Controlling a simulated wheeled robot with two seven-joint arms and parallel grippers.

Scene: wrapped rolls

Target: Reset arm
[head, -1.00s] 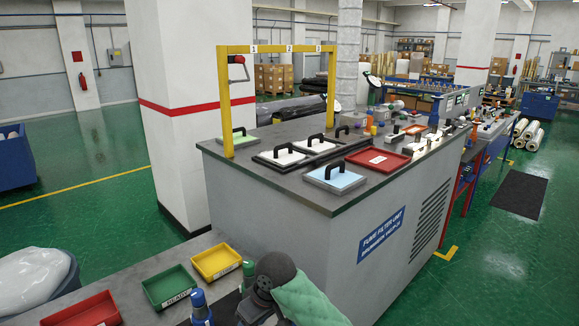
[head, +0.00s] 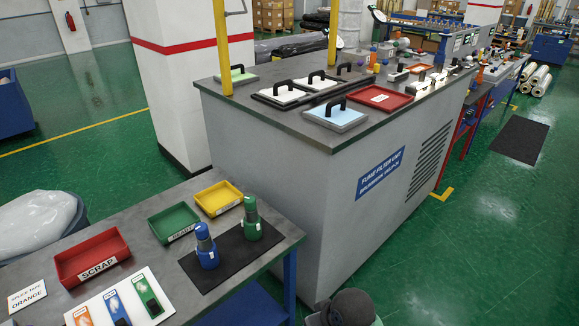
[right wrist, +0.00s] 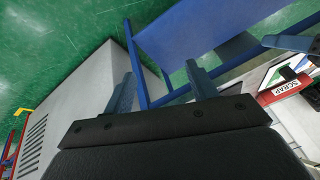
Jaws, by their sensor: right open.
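My right gripper (right wrist: 163,88) shows in the right wrist view with its two dark fingers spread apart and nothing between them. Behind the fingers are a blue bench panel and the green floor. In the head view neither gripper shows; only a dark rounded part of my arm is at the bottom edge, beside the grey cabinet.
A bench (head: 125,218) holds a red SCRAP tray (head: 92,257), a green tray (head: 173,224), a yellow tray (head: 218,199), a blue bottle-like tool (head: 207,247) and a green one (head: 252,218) on a black mat. The grey filter cabinet (head: 300,190) stands close behind.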

